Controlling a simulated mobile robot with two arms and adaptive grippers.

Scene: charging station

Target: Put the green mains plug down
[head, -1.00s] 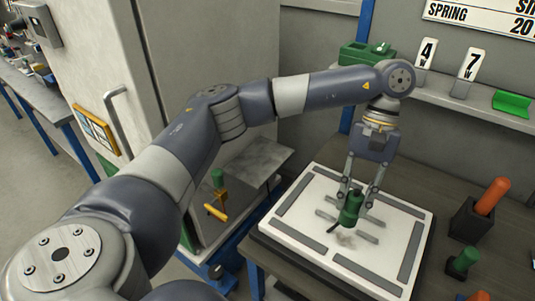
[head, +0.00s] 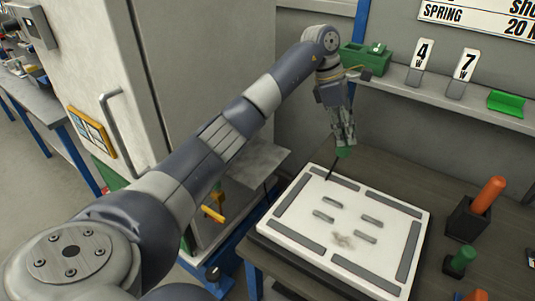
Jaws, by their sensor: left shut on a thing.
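The green mains plug (head: 343,153) is in my left gripper (head: 343,145), which is shut on it. The gripper points down and holds the plug at the far edge of the white board (head: 286,231), near its back corner. A dark cord or pin hangs from the plug down towards the board. I cannot tell whether the plug touches anything below. The fingers hide the plug's upper part. My right gripper is not in view.
The white board has grey strips (head: 297,236) along its edges and several short grey bars in the middle. An orange-handled tool in a black holder (head: 467,220) and a green-topped item (head: 461,261) stand at right. A shelf (head: 440,100) with number cards and a green box (head: 364,60) runs behind.

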